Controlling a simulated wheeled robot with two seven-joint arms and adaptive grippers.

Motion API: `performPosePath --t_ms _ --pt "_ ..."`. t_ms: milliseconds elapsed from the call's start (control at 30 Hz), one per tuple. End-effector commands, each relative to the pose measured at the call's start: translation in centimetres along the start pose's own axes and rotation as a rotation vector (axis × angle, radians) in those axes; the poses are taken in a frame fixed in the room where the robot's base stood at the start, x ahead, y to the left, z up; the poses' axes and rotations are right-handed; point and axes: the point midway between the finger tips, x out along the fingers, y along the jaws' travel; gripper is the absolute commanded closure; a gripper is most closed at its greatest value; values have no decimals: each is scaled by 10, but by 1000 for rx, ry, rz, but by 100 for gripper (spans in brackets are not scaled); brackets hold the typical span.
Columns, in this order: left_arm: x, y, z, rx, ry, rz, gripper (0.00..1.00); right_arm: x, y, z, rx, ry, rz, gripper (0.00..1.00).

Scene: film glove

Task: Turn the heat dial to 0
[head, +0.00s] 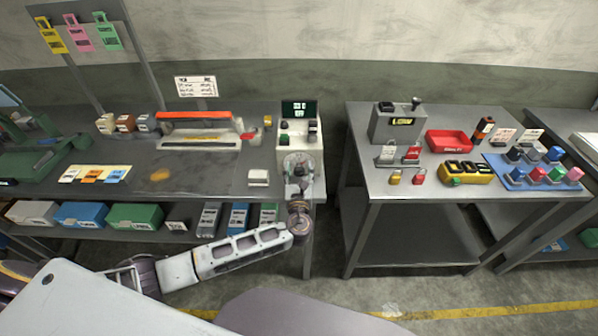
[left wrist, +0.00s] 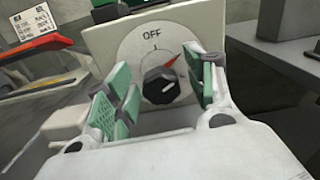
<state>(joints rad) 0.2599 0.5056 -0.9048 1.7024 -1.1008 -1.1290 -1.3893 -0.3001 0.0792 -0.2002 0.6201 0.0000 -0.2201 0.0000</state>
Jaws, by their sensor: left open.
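The heat dial is a black knob (left wrist: 160,86) on a pale round plate marked OFF at the top, in the left wrist view. A red mark lies just up and right of the knob, and the knob's white line points down to the left. My left gripper (left wrist: 158,98) is open, with green-padded fingers on both sides of the knob; I cannot tell if they touch it. In the head view my left gripper (head: 298,162) covers the lower front of the white control box (head: 312,133), hiding the dial. My right gripper is not in view.
A dark display (head: 298,109) with green text stands behind the box. A sealer with a red bar (head: 195,117) is to the left. A small white block (head: 258,178) lies near the bench edge. A second table (head: 375,187) with locks and a red tray stands right, across a gap.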

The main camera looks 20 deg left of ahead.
Motion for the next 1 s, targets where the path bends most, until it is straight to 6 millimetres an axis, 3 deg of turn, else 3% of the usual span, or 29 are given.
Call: performPosePath --t_ms 100,433,1000 --pt "0 0 0 0 0 0 48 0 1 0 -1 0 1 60" --pt "0 0 0 0 0 0 91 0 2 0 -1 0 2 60" --pt "-1 0 -2 -133 2 0 92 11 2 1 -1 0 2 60"
